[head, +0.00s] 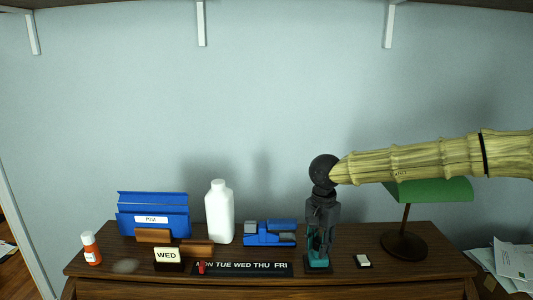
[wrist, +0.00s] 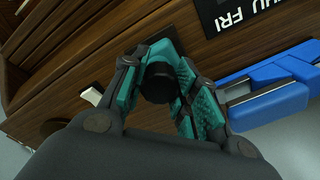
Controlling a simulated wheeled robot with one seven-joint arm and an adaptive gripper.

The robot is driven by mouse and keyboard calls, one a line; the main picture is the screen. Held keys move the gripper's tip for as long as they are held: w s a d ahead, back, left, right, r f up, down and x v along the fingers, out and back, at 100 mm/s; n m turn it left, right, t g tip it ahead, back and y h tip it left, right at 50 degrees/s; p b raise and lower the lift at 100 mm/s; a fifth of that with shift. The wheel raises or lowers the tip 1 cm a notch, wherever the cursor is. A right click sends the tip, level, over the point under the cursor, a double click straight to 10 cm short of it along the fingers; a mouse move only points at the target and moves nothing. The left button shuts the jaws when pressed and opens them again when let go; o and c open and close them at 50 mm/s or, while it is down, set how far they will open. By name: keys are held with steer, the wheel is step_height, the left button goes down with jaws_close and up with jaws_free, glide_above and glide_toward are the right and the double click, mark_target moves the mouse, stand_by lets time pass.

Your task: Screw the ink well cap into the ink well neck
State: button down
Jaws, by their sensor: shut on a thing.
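My gripper (wrist: 160,78) is closed around a black round piece, the ink well cap (wrist: 159,84), which sits between its teal finger pads in the wrist view. In the head view my gripper (head: 318,246) points straight down over the right half of the wooden desk. A dark, square-edged base, seemingly the ink well (head: 318,269), shows low under the fingertips. The fingers hide the ink well neck, so I cannot tell whether the cap touches it or is seated in it.
A blue stapler-like device (head: 270,234), a weekday strip (head: 245,269) and a white bottle (head: 220,212) are to the left. The desk's front edge is close.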

steer(key=m, duration=0.5)
steer(key=shift+d, duration=0.15)
steer(key=shift+m, duration=0.3)
steer(key=shift+w+d+m, duration=0.1)
steer(key=shift+m, duration=0.6)
steer(key=m, duration=0.3)
steer(key=shift+m, duration=0.3)
steer(key=c, duration=1.5)
jaws_free()
steer(key=shift+m, duration=0.3)
steer(key=o, duration=0.5)
